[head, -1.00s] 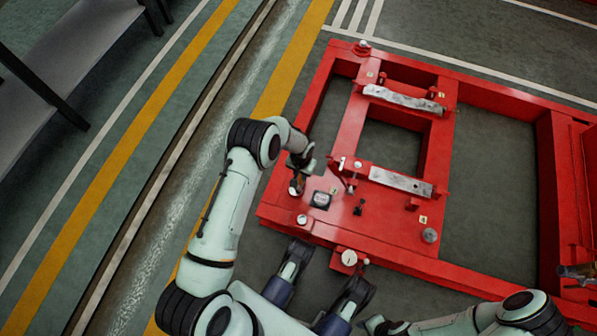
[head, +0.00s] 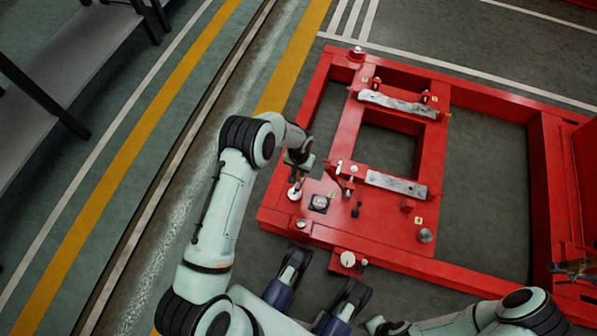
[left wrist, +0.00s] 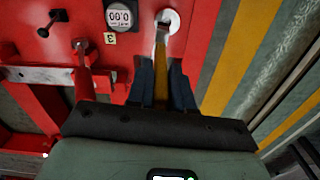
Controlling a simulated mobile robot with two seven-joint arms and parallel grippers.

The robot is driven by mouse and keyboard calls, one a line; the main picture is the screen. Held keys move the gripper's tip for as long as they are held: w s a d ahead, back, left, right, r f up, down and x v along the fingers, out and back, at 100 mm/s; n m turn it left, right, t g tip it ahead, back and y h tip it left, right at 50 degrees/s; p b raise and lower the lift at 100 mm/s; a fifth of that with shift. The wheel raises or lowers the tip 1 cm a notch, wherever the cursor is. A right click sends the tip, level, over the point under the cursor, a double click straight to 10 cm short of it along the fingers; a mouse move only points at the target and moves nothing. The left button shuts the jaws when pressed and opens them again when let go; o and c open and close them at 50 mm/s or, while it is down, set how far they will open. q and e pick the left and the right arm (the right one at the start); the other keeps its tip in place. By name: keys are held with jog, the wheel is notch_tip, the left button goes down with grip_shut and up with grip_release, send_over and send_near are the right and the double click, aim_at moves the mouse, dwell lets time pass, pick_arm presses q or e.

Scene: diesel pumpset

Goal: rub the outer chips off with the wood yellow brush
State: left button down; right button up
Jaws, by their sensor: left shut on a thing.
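My left gripper (head: 298,160) is over the near left corner of the red frame (head: 285,217). In the left wrist view, its fingers (left wrist: 162,88) are shut on a brush with a yellow wood handle (left wrist: 161,73). The brush points down at a round white pad (left wrist: 168,20) on the frame, which also shows in the head view (head: 294,194). The brush end is at or just over the pad; I cannot tell whether it touches. Chips are too small to make out.
Close by on the red plate are a display box (head: 319,203) and a small black lever (head: 356,210). Grey metal bars (head: 396,184) lie across the frame. More round pads (head: 300,223) sit nearby.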

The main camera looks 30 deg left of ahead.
pick_arm(q)
jog(key=shift+r, duration=0.55)
jog(key=shift+a, duration=0.1)
jog(key=s+a+b, duration=0.1)
jog(key=s+a, duration=0.1)
jog(key=a, duration=0.9)
jog(key=shift+s+a, duration=0.3)
jog(key=shift+s, duration=0.1)
